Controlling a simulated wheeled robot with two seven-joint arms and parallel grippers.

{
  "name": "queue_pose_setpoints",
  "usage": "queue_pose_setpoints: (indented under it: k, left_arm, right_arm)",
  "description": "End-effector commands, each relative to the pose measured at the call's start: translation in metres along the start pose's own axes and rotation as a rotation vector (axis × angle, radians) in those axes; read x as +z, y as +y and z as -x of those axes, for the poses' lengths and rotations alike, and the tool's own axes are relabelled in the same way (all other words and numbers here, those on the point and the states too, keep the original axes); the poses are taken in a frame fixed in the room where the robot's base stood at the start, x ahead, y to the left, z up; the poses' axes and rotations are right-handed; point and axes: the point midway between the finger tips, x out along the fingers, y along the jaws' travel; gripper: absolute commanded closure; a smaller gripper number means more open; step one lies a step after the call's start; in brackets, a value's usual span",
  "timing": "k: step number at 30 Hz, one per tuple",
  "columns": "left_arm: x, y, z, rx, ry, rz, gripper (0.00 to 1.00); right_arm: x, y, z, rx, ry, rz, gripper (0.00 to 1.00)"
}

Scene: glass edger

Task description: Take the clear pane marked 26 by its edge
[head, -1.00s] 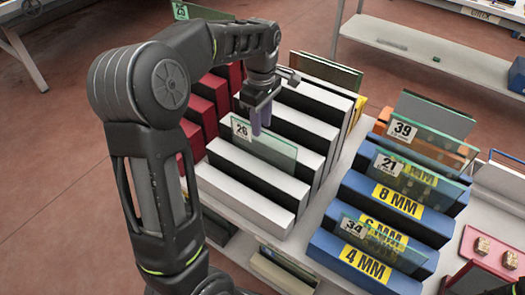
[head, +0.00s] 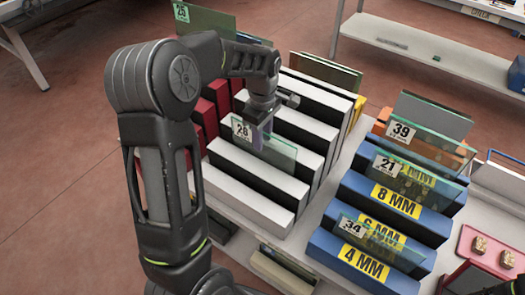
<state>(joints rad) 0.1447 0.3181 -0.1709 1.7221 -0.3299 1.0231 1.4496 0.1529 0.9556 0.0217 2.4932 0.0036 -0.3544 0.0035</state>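The clear pane marked 26 (head: 280,154) stands upright in a slot of the white rack (head: 250,188), its number label at its upper left corner. My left gripper (head: 262,134) points down at the pane's top edge, just right of the label. Its two fingers look apart, one seeming to be on the near side of the glass and one on the far side. Whether either finger touches the glass cannot be told.
Red racks (head: 205,115) lie left behind my arm. A pane marked 25 (head: 210,20) stands at the back. A pink tray (head: 480,240) is at the right edge.

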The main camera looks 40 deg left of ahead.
Motion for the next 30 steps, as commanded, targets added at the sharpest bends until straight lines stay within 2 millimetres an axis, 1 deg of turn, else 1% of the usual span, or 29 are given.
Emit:
queue_pose_setpoints:
  k: [11, 22, 23, 30]
  left_arm:
    - [-0.0002, 0.0002, 0.0005, 0.001, 0.0, 0.0, 0.69]
    - [-0.0002, 0.0002, 0.0006, 0.001, 0.0, 0.0, 0.99]
    - [-0.0002, 0.0002, 0.0006, 0.001, 0.0, 0.0, 1.0]
    - [-0.0002, 0.0002, 0.0006, 0.001, 0.0, 0.0, 1.0]
  right_arm:
    - [0.0001, -0.0001, -0.0001, 0.0, 0.0, 0.0, 0.66]
    - [0.0001, -0.0001, 0.0, 0.0, 0.0, 0.0, 0.66]
    - [0.0001, -0.0001, 0.0, 0.0, 0.0, 0.0, 0.66]
    - [0.0001, -0.0001, 0.0, 0.0, 0.0, 0.0, 0.66]
